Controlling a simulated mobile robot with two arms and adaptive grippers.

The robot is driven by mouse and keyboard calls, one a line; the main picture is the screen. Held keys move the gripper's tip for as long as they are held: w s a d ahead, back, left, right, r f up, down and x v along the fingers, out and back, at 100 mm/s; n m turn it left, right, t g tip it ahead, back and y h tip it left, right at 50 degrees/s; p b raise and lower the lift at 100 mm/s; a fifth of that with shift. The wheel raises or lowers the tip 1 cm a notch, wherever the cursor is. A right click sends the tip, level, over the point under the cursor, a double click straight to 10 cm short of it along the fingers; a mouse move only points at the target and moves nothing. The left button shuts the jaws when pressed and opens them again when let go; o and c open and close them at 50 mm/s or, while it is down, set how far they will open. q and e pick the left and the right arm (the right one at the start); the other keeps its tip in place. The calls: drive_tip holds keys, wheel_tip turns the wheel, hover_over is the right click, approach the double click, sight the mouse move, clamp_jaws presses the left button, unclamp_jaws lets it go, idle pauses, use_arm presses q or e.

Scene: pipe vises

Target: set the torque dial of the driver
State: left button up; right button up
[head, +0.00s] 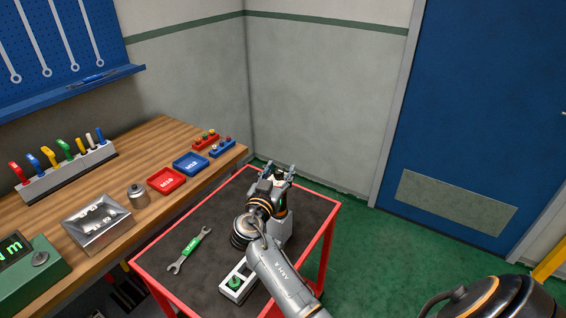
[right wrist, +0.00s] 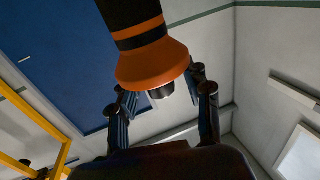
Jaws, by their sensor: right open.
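In the right wrist view, an orange and black flared body (right wrist: 152,62) with a short grey end comes in from the top; it looks like the driver. My right gripper (right wrist: 160,100) is open, with its dark fingers to either side of that grey end. I cannot tell whether they touch it. In the head view my right gripper (head: 279,168) is over the far part of the red-edged cart, above a pale grey stand (head: 284,228). My wrist and arm hide most of the driver there, and its dial markings cannot be read. My left gripper is not in view.
The cart (head: 165,282) also bears a green wrench (head: 190,250) and a white block with a green round part (head: 237,283). The wooden bench (head: 150,135) at left holds a red tray (head: 167,180), a blue tray (head: 190,163) and a green display box (head: 36,268).

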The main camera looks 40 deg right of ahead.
drive_tip(key=shift+s+a+r, duration=0.1)
drive_tip(key=shift+a, duration=0.05)
drive_tip(key=shift+c, duration=1.1)
clamp_jaws()
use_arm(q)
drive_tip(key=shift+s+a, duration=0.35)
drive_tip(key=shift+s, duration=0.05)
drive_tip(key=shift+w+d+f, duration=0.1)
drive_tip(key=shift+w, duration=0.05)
use_arm(e)
drive_tip(key=shift+t, duration=0.3)
